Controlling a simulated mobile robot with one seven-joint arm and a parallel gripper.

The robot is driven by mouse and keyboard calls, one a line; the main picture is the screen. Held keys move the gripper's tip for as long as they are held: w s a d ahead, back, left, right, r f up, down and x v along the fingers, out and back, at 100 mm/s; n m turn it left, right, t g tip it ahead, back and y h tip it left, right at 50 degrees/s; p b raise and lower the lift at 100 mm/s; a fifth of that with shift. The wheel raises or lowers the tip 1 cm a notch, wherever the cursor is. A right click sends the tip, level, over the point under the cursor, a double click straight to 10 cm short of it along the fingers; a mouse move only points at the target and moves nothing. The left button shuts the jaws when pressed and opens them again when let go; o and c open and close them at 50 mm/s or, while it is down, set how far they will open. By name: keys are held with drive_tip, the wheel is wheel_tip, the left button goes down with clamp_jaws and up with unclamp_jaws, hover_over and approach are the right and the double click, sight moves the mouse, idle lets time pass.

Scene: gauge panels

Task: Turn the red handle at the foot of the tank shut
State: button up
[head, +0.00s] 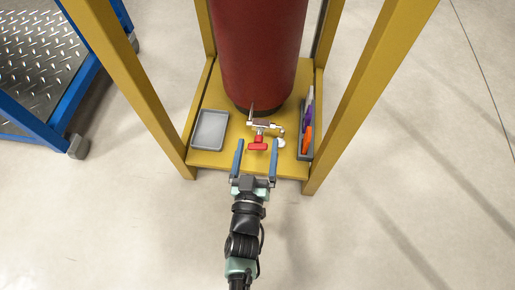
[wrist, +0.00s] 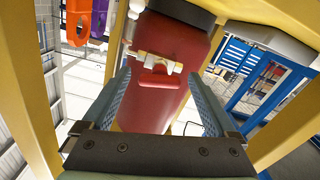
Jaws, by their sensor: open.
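The dark red tank (head: 258,50) stands upright on a yellow platform inside a yellow frame. At its foot is a metal valve (head: 264,125) with a red T-shaped handle (head: 258,143). My gripper (head: 256,147) is open, with its two blue fingers reaching in from the front, one on each side of the red handle. In the wrist view the red handle (wrist: 158,79) shows between and beyond the fingertips of my gripper (wrist: 162,82), with the pale valve body (wrist: 150,62) beside it. I see no finger touching the handle.
A grey tray (head: 210,130) lies on the platform (head: 225,161) to the left. A dark holder (head: 305,152) with orange and purple items stands to the right. Yellow frame posts (head: 135,85) flank the platform. A blue cart (head: 84,85) stands at far left. The floor in front is clear.

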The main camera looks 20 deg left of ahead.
drive_tip(key=shift+w+a, duration=0.1)
drive_tip(key=shift+w, duration=0.25)
drive_tip(key=c, duration=1.4)
drive_tip(key=shift+o, duration=0.2)
drive_tip(key=shift+m, duration=1.5)
drive_tip(key=o, duration=1.4)
drive_tip(key=shift+c, duration=0.2)
drive_tip(key=shift+s, duration=0.1)
drive_tip(key=p+v, duration=0.6)
drive_tip(key=v, duration=0.6)
drive_tip(key=shift+s, duration=0.4)
